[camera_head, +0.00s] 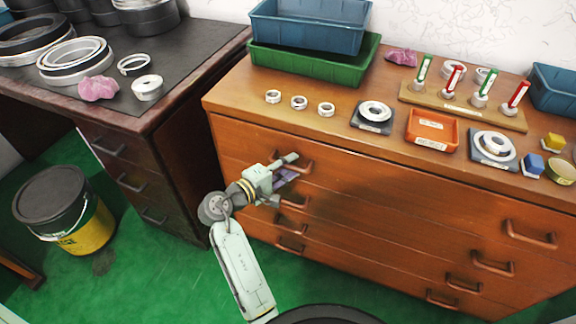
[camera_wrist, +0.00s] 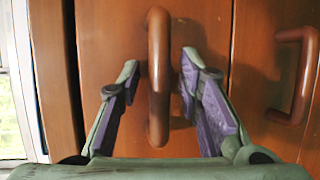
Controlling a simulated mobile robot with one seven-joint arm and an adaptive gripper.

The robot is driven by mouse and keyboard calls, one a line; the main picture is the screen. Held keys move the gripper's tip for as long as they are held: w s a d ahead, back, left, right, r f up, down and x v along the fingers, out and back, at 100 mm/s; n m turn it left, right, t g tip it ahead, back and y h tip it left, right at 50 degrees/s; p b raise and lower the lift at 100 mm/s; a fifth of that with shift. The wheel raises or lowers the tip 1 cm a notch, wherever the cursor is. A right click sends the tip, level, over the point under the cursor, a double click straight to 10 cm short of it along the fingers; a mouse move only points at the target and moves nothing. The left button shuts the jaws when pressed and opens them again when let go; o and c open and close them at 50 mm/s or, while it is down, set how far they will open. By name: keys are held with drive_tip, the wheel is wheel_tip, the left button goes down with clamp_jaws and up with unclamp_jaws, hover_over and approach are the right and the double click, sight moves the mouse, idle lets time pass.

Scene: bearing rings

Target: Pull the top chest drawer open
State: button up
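The top drawer (camera_head: 400,194) of the wooden chest (camera_head: 232,98) looks shut, its front flush with the chest. Its left handle, a brown bar pull, sits at my gripper (camera_head: 290,167) and is partly hidden by it in the head view. In the wrist view the handle (camera_wrist: 158,80) stands between the two purple-padded fingers of my gripper (camera_wrist: 160,66). The fingers are open, with a gap visible on each side of the handle. The drawer's right handle (camera_head: 530,236) is free.
Handles of lower drawers (camera_head: 290,245) lie below; one (camera_wrist: 296,75) shows at the right of the wrist view. A dark desk (camera_head: 180,150) stands to the left, with a yellow-black bucket (camera_head: 85,225) before it. Rings, trays and bins cover the chest top. Green floor before the chest is clear.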

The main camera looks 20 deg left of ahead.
clamp_jaws()
idle(0.6)
